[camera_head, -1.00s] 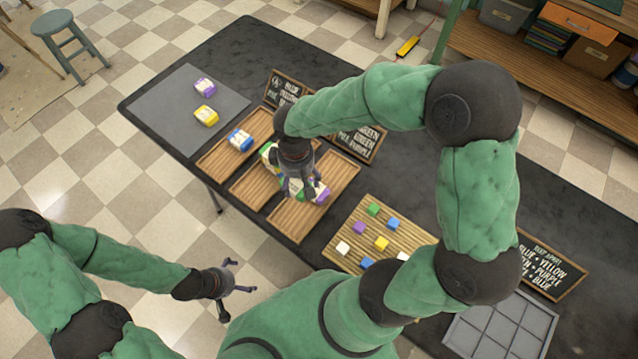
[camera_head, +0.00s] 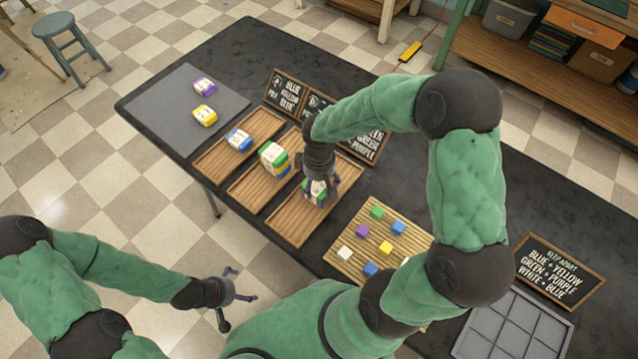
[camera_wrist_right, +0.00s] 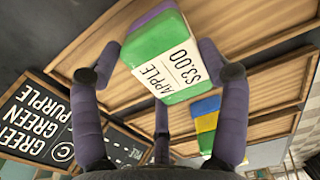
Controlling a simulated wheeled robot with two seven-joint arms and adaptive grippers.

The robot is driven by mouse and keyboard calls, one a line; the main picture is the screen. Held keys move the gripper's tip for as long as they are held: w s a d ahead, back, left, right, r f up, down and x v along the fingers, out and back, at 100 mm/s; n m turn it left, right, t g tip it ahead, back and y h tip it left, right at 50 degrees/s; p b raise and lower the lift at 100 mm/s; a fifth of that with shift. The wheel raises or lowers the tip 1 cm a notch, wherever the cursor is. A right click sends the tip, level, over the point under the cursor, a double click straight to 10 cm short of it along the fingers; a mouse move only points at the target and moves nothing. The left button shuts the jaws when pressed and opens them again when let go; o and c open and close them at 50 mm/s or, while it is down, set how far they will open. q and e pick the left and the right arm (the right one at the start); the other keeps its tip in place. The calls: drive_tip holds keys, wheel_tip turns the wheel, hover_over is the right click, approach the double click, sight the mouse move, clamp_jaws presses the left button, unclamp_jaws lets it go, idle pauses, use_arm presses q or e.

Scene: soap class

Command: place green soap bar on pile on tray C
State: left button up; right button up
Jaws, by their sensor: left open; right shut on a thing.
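A green soap bar (camera_wrist_right: 155,42) with a white "APPLE $3.00" label is between the fingers of my right gripper (camera_head: 319,192), which is shut on it. Tray C (camera_head: 288,230), the right one of the wooden trays, lies below the gripper. In the wrist view, purple (camera_wrist_right: 150,13) shows directly behind the green bar, at the tray. The gripper covers most of the pile on this tray, so I cannot tell whether the bar rests on it. My left gripper (camera_head: 238,298) is open and empty, off the table's front edge.
The middle tray (camera_head: 250,193) holds a pile of soaps (camera_head: 273,158). The left tray (camera_head: 217,164) holds a blue-and-white soap (camera_head: 239,140). A grey mat (camera_head: 165,112) bears purple and yellow soaps. Signs (camera_head: 285,90) stand behind the trays. A slatted board (camera_head: 345,262) bears coloured cubes.

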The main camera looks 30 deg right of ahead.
sight(319, 183)
drive_tip(key=shift+r, duration=0.1)
drive_tip(key=o, duration=1.2)
drive_tip(key=shift+r, duration=0.3)
wheel_tip(319, 183, up, 11)
drive_tip(key=p, duration=0.4)
drive_tip(key=shift+r+p, duration=0.2)
drive_tip(key=shift+p, duration=0.15)
